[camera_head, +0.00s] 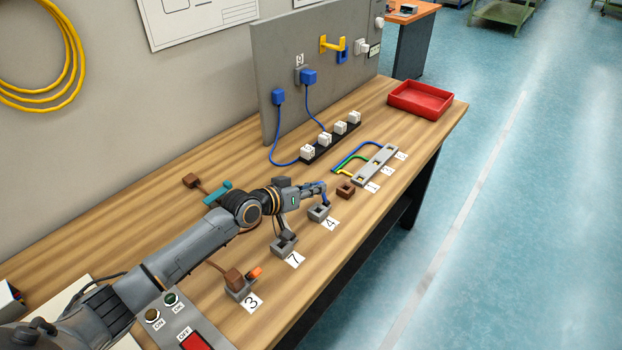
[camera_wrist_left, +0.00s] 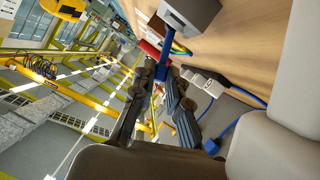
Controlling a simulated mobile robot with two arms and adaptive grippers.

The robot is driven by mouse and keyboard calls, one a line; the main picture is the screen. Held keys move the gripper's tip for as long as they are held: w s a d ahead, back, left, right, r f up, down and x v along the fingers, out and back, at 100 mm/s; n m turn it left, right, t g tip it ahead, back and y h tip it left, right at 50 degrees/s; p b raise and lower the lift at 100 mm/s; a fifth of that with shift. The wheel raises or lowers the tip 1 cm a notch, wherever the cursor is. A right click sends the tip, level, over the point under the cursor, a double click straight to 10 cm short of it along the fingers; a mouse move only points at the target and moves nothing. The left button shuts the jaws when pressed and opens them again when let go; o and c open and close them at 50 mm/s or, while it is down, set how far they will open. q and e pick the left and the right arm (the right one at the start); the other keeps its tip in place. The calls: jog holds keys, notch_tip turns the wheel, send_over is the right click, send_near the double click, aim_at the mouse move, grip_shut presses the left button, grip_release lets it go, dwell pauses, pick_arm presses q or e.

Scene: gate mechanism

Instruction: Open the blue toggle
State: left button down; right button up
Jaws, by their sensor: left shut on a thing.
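The blue toggle (camera_head: 325,199) rises from a small grey base (camera_head: 319,213) by the label 4 on the wooden bench. In the left wrist view the blue lever (camera_wrist_left: 166,42) runs from its grey block (camera_wrist_left: 197,12) down between my fingers. My left gripper (camera_head: 315,187) is at the toggle, and its two dark fingers (camera_wrist_left: 160,95) are shut on the lever. The fingers hide part of the lever. The exact angle of the lever is hard to tell. My right gripper is in neither view.
A toggle base by label 7 (camera_head: 284,245) and an orange toggle (camera_head: 254,272) by label 3 stand nearer. A button panel (camera_head: 178,325) is at the front. A plug strip (camera_head: 330,141), grey slotted block (camera_head: 374,166) and red tray (camera_head: 420,99) lie beyond.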

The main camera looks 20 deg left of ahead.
pick_arm(q)
jog(key=d+m+p, duration=0.1)
jog(key=p, duration=0.1)
jog(key=d+r+m+y+p, duration=0.1)
jog(key=p, duration=0.2)
jog(key=shift+s+d+y, duration=0.1)
jog(key=shift+s+y, duration=0.2)
jog(key=shift+s, duration=0.1)
jog(key=shift+s+d+f+m+t+y+p, duration=0.2)
jog(key=shift+d+m+t+y+p, duration=0.3)
jog(key=shift+m, duration=0.4)
jog(key=shift+s+d+f+m+y, duration=0.2)
jog(key=shift+d+f+m+y, duration=0.25)
jog(key=shift+d+m, duration=0.3)
jog(key=shift+s+d+f+m+t+y+b, duration=0.2)
jog(key=shift+d+m+t+y+b, duration=0.2)
jog(key=shift+m, duration=0.55)
jog(key=c, duration=1.3)
grip_release()
